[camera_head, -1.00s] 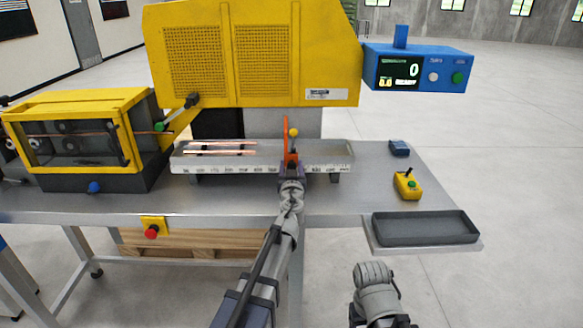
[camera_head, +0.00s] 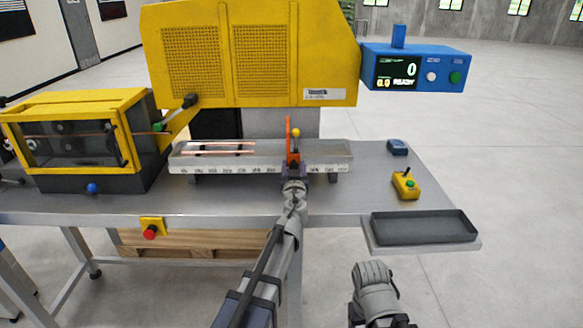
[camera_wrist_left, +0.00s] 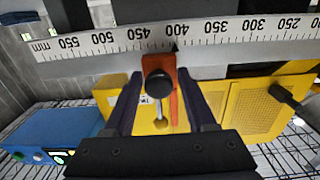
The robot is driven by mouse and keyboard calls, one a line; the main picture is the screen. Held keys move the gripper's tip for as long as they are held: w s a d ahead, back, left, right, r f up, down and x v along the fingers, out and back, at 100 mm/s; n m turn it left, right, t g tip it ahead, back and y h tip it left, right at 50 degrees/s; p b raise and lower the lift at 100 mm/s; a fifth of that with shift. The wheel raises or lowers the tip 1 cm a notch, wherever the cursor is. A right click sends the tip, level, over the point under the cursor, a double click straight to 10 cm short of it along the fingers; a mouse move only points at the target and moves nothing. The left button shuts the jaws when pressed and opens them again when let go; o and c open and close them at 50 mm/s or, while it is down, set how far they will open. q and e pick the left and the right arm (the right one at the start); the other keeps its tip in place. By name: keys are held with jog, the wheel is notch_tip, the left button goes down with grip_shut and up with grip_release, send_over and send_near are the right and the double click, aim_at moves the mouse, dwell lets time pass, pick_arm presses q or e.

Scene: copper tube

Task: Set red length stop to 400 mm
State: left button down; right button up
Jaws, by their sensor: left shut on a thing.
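The red length stop (camera_head: 289,133) with a yellow-tipped lever stands upright on the front of the grey measuring trough (camera_head: 330,167). My left gripper (camera_head: 293,172) is shut on the stop's black knob (camera_wrist_left: 159,86). In the left wrist view the fingers lie either side of the knob, with the red stop (camera_wrist_left: 172,72) behind it. The mm scale (camera_wrist_left: 95,42) appears upside down there. The stop's black pointer (camera_wrist_left: 174,46) sits close to the 400 label, slightly on its 450 side. My right arm shows at the bottom, but its gripper is out of view.
Copper tubes (camera_head: 222,152) lie in the trough's left part. A yellow machine (camera_head: 245,60) stands behind, with a blue display box (camera_head: 417,67) at right. A yellow button box (camera_head: 405,185) and dark tray (camera_head: 424,228) occupy the bench's right side.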

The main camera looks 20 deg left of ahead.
pick_arm(q)
jog(key=c, duration=0.5)
grip_release()
jog(key=shift+s, duration=0.1)
jog(key=v, duration=0.7)
jog(key=shift+s, duration=0.35)
jog(key=shift+d, duration=0.1)
